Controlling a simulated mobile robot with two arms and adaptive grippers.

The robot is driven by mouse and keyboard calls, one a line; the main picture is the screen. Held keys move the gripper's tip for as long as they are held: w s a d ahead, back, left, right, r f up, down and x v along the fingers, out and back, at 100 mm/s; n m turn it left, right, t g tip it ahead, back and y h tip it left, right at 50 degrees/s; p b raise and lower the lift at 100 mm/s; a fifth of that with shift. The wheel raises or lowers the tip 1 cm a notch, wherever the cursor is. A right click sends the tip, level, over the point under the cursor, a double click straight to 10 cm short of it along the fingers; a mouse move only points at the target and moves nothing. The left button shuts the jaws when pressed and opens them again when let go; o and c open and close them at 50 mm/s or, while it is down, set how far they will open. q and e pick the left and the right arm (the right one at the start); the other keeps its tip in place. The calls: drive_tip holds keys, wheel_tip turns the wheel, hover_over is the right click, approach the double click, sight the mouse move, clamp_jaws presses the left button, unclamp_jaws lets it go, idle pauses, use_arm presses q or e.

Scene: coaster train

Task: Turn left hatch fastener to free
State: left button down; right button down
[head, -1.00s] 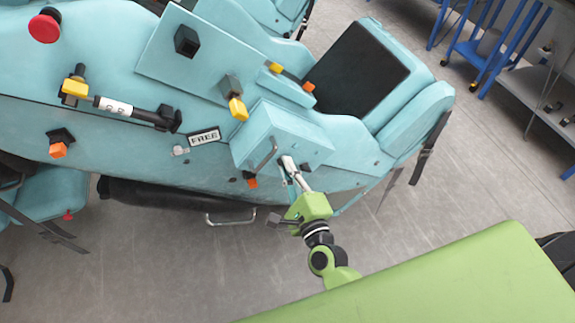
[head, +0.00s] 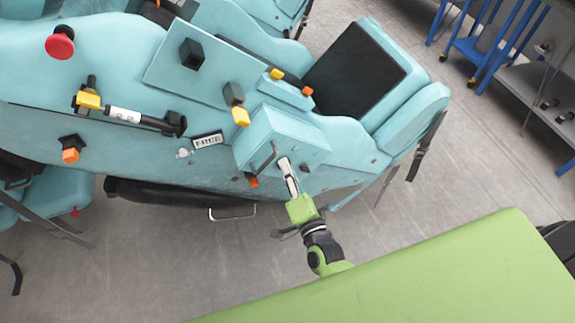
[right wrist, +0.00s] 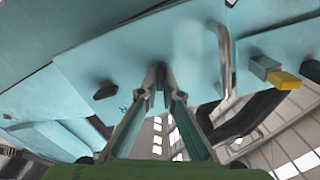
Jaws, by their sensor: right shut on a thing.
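The teal hatch box (head: 285,128) on the side of the coaster car has a grey bar handle (head: 264,157). My right gripper (head: 284,164) is at the face of this box, just right of the handle in the head view. In the right wrist view its fingertips (right wrist: 160,88) are closed around a small dark fastener (right wrist: 158,70), mostly hidden between them. Its turn position cannot be read. A second black fastener (right wrist: 104,90) sits apart on the same face, left in that view. My left gripper is not in view.
A FREE sign (head: 207,140) is on the car's side, left of the box. A green surface (head: 420,275) fills the lower right.

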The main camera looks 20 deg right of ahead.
drive_tip(key=shift+w+r+n+p, duration=0.15)
drive_tip(key=shift+n+p, duration=0.5)
drive_tip(key=shift+n, duration=1.55)
drive_tip(key=c, duration=2.2)
unclamp_jaws()
drive_tip(key=shift+a, duration=0.1)
drive_tip(key=s, duration=1.2)
drive_tip(key=shift+d, duration=0.25)
